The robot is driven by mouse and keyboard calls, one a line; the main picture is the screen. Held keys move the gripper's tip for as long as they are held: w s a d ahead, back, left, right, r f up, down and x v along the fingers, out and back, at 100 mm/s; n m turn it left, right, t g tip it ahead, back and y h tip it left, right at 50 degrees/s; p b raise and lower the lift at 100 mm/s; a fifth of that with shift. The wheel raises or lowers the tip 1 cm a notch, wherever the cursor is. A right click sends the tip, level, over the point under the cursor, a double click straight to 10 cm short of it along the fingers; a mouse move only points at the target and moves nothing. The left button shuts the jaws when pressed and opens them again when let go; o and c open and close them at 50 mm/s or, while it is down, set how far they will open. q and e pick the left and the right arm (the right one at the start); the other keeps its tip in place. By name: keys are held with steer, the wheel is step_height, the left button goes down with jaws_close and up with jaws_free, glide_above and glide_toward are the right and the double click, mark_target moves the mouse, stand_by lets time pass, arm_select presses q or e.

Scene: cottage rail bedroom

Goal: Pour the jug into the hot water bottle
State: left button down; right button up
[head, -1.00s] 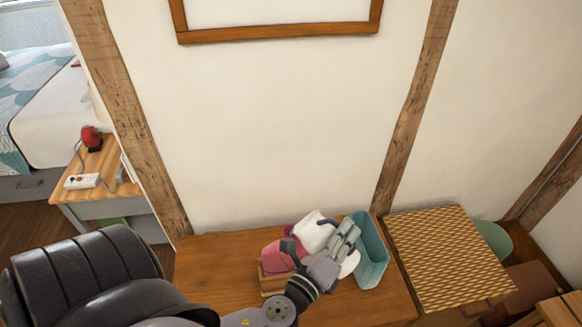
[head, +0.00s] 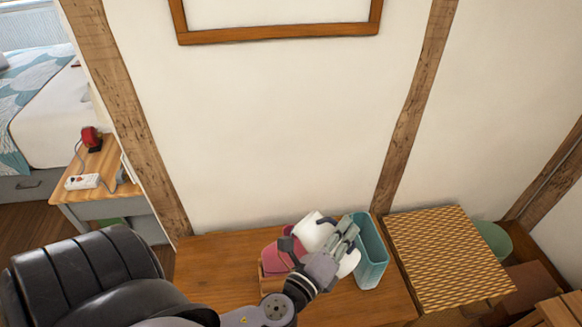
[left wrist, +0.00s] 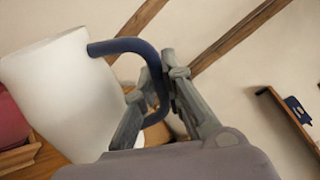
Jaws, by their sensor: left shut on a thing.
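The white jug (head: 313,231) is tilted toward the left above the desk. Its dark blue handle (left wrist: 128,45) shows in the left wrist view. My left gripper (head: 346,236) is shut on that handle, and it also shows in the left wrist view (left wrist: 172,68). The pink hot water bottle (head: 274,258) is just left of the jug, in a small wooden stand (head: 270,286). Its pink edge shows at the far left of the left wrist view (left wrist: 9,122). The bottle's opening is hidden, and I cannot tell whether the jug touches it. My right gripper is not in view.
A teal bin (head: 373,250) stands close to the right of my left gripper. A woven-top box (head: 450,258) stands farther right. The desk (head: 215,268) is clear on the left. A black chair (head: 85,270) and the wall bound the space.

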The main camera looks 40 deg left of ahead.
mark_target(350, 253)
arm_select(q)
steer(key=shift+a+r+n+p, duration=0.4)
steer(key=shift+a+r+n, duration=0.65)
steer(key=shift+r+n, duration=0.25)
stand_by(4.4)
steer(key=d+f+m, duration=0.1)
steer(key=f, duration=0.1)
steer(key=d+f+m+b, duration=0.1)
steer(key=m, duration=0.1)
steer(key=d+f+m+b, duration=0.1)
steer(key=f, duration=0.1)
steer(key=shift+d+f+m, duration=0.3)
steer(key=shift+f, duration=0.05)
steer(key=shift+w+d+m, duration=0.1)
steer(key=shift+d+m, duration=0.1)
steer(key=shift+m, duration=0.2)
steer(key=shift+d+f, duration=0.1)
steer(key=shift+f, duration=0.1)
steer(key=shift+d+f+m+b, duration=0.35)
steer(key=shift+f+m+b, duration=0.1)
steer(key=shift+f+m, duration=0.3)
steer(key=d+f+m+b, duration=0.3)
steer(key=d+f+m, duration=0.2)
steer(key=f+m, duration=0.2)
steer(key=shift+w+d+f, duration=0.2)
steer(key=shift+d+f, duration=0.1)
steer(key=shift+f, duration=1.1)
steer(key=shift+m, duration=0.25)
